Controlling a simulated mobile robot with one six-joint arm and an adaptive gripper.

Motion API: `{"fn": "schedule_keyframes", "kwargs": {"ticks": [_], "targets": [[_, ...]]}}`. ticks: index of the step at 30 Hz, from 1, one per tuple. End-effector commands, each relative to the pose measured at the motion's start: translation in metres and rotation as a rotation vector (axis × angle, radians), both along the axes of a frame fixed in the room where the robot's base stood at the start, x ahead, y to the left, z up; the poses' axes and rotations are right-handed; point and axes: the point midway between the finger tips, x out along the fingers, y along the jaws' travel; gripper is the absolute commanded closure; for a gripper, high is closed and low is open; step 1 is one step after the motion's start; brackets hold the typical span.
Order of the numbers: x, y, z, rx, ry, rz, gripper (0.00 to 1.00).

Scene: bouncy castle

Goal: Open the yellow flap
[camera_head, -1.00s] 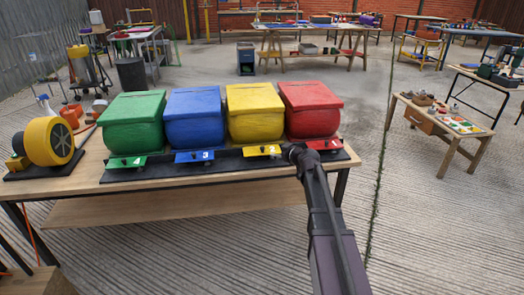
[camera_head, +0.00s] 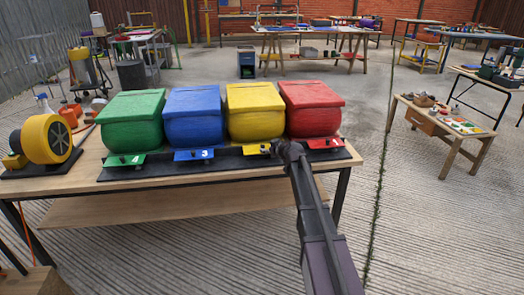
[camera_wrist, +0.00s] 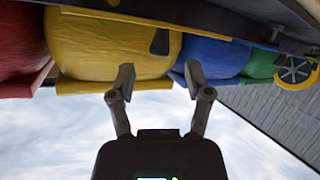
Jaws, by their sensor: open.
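The yellow box (camera_head: 254,112) has a slanted lid and stands third from the left in a row of four coloured boxes. A small yellow plate (camera_head: 242,150) juts from its base, partly hidden by my gripper. I cannot tell whether the plate or the lid is the flap. My gripper (camera_head: 270,148) is in front of the yellow box, by the right part of the plate. In the wrist view the picture is upside down; the yellow box (camera_wrist: 105,45) fills the upper middle, with a black mark. My open, empty gripper (camera_wrist: 160,75) has its fingers spread before it.
Green (camera_head: 132,118), blue (camera_head: 194,115) and red (camera_head: 311,107) boxes stand close beside it, each with its own front plate. They stand on a black base on a wooden table (camera_head: 75,178). A yellow wheel-like blower (camera_head: 46,140) is at the left.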

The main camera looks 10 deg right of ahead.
Motion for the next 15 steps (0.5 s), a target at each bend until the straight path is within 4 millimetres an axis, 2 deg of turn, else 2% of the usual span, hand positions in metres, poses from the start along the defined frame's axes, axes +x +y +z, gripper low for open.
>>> {"fn": "schedule_keyframes", "kwargs": {"ticks": [1,6,15], "targets": [[0.010,0.003,-0.006,0.000,0.000,0.001,0.35],[0.028,0.009,-0.013,0.000,0.001,0.000,0.35],[0.041,0.016,-0.018,0.000,0.000,0.000,0.35]]}}
